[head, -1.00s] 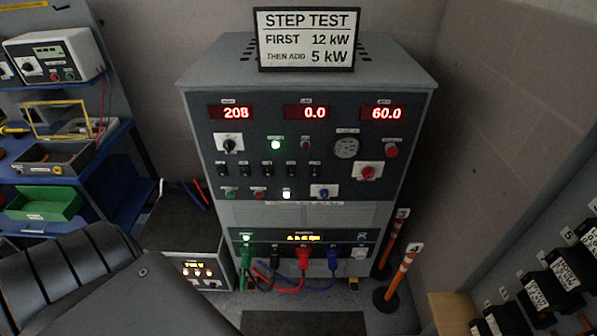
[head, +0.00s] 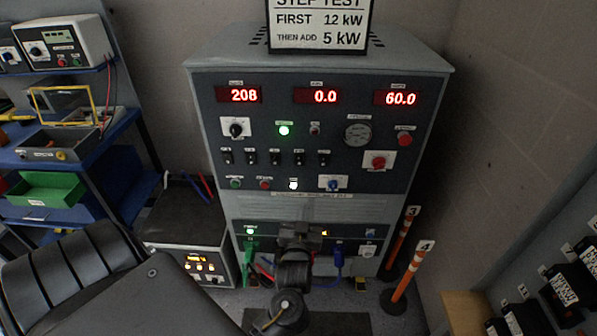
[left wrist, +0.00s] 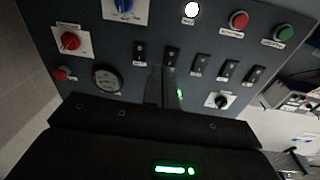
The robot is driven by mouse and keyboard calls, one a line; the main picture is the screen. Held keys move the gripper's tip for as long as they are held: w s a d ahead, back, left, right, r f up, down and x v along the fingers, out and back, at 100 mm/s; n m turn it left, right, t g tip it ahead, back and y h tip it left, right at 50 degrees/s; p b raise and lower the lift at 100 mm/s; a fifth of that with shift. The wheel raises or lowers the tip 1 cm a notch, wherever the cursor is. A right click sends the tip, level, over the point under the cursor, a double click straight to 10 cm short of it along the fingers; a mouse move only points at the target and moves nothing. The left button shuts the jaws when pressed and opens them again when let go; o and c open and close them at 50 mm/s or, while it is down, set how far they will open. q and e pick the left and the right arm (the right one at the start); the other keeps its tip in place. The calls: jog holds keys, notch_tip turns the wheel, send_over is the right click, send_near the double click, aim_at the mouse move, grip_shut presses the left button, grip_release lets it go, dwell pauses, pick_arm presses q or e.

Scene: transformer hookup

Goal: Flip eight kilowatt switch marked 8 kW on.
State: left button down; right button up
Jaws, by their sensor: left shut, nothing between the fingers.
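A row of several small black toggle switches (head: 275,157) sits across the middle of the grey load cabinet's front panel. Their labels are too small to read, so I cannot tell which is marked 8 kW. My left gripper (head: 300,229) is in front of the cabinet, below the switch row, hiding part of the lower connector panel. In the left wrist view the panel appears upside down, with the same switches (left wrist: 198,65) beyond the shut, empty fingers (left wrist: 162,84). The fingers look closest to the two leftmost switches there; contact cannot be told. My right gripper is out of view.
The cabinet's displays (head: 317,96) read 208, 0.0 and 60.0. A STEP TEST sign (head: 319,30) stands on top. Knobs, buttons and a round gauge (head: 357,133) surround the switches. Orange posts (head: 408,272) stand at right; a blue shelf (head: 75,170) is at left.

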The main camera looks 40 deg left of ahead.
pick_arm(q)
jog(key=shift+n+y, duration=0.8)
jog(key=r, duration=0.1)
jog(key=a+r, duration=0.1)
jog(key=r, duration=0.1)
jog(key=s+r, duration=0.1)
jog(key=shift+s+a+r, duration=0.1)
jog(key=shift+a+r, duration=0.15)
jog(key=shift+a, duration=0.1)
jog(key=p, duration=0.3)
send_near(299, 157)
jog(key=x, duration=0.5)
jog(key=shift+a, duration=0.2)
jog(key=shift+x, duration=0.8)
jog(key=shift+d+f, duration=0.1)
jog(key=shift+d, duration=0.05)
